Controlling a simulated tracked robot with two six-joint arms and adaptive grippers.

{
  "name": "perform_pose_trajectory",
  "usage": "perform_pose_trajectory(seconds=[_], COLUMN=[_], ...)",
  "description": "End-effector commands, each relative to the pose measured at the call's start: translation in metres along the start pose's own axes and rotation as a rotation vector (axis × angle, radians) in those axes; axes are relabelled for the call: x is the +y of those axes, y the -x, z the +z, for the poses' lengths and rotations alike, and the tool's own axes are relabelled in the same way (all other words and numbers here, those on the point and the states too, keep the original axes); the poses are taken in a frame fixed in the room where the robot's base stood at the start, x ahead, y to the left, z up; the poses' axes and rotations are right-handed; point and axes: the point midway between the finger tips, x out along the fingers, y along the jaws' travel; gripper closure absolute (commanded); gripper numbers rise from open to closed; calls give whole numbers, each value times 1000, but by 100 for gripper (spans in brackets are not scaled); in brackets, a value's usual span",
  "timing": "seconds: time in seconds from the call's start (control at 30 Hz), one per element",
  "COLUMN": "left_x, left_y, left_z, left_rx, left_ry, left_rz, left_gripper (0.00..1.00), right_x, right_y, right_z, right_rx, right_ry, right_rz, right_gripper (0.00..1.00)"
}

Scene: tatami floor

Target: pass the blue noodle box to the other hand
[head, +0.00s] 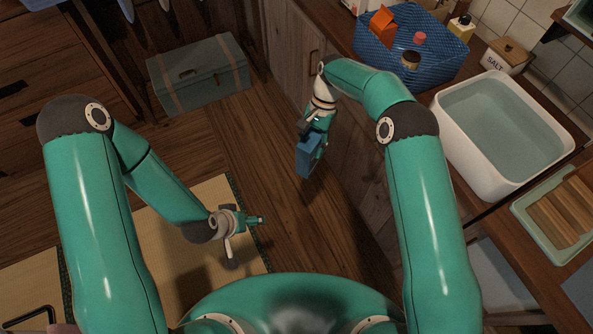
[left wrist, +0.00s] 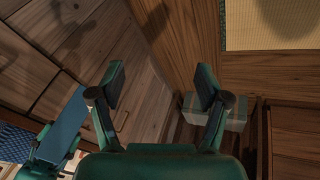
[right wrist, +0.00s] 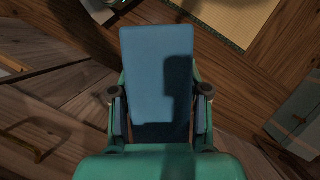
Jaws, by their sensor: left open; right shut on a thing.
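The blue noodle box (head: 305,158) hangs below my right gripper (head: 317,135) in the head view, clear of the floor and in front of the wooden cabinet. In the right wrist view the box (right wrist: 158,80) stands between the two fingers of my right gripper (right wrist: 160,110), which is shut on it. My left gripper (head: 259,220) is lower and to the left, apart from the box. In the left wrist view my left gripper (left wrist: 159,85) is open and empty. The box (left wrist: 66,122) shows at the left of that view, beside the left fingers and not between them.
A blue basket (head: 400,62) with several items, a salt box (head: 503,58), a white water-filled basin (head: 450,135) and a green tray (head: 530,215) are on the right counter. A grey-green trunk (head: 200,75) stands on the floor at the back. Open wooden floor lies between my arms.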

Motion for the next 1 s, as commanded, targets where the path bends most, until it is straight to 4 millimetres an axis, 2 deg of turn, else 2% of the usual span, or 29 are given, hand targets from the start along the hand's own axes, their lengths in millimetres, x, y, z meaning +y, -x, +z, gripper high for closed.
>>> perform_pose_trajectory(seconds=[0.1,0.17,0.3,0.4,0.5,0.63,0.77,1.0], left_x=[1,7,35,64,104,137,152,161], left_y=[0,2,14,24,30,24,21,7], left_z=[-42,-62,-102,-120,-120,-104,-95,-107], left_rx=[196,299,530,676,775,765,755,759], left_ry=[-87,-143,-280,-374,-461,-523,-554,-560], left_rz=[-22,-32,-43,-34,9,66,94,100], left_gripper=[24,24,24,24,24,24,24,24], right_x=[0,0,0,0,0,0,0,0], right_y=[1,1,1,1,1,1,1,1], right_z=[0,0,0,0,0,0,0,0], right_rx=[1,1,1,1,1,1,1,1], right_ry=[1,1,2,2,2,2,2,2], right_rz=[0,0,0,0,0,0,0,0], right_gripper=[100,100,100,100,100,100,100,100])
